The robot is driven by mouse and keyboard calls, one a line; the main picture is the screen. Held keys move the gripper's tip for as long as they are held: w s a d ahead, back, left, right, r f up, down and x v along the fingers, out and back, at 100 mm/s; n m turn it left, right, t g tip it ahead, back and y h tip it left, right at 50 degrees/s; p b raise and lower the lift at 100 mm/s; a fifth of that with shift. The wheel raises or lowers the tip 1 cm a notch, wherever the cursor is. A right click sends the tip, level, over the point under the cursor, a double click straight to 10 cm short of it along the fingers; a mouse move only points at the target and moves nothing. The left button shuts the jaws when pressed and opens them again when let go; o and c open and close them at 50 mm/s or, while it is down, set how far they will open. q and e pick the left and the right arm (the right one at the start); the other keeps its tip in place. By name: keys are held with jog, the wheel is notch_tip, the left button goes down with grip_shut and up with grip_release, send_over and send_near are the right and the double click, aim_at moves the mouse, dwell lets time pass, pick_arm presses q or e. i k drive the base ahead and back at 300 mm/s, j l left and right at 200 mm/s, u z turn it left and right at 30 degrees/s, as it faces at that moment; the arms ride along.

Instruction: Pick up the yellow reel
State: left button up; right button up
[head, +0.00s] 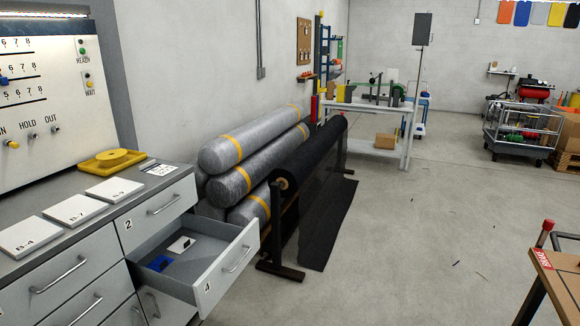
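The yellow reel (112,156) is a flat round disc lying in a shallow yellow tray (134,160). The tray sits on the grey cabinet top at the left, against the control panel. Neither of my grippers shows in the head view, so nothing is seen touching the reel.
An open drawer (238,254) marked 4 juts out below, holding a blue piece (159,263) and a white piece (181,245). White plates (72,209) lie along the cabinet top (20,266).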

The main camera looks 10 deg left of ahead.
aim_at(109, 160)
jog(key=i+l, duration=0.15)
jog(key=i, duration=0.4)
jog(key=i+l, duration=0.15)
jog(key=i, duration=0.4)
jog(key=i+l, duration=0.15)
jog(key=i, duration=0.45)
jog(key=u, duration=0.05)
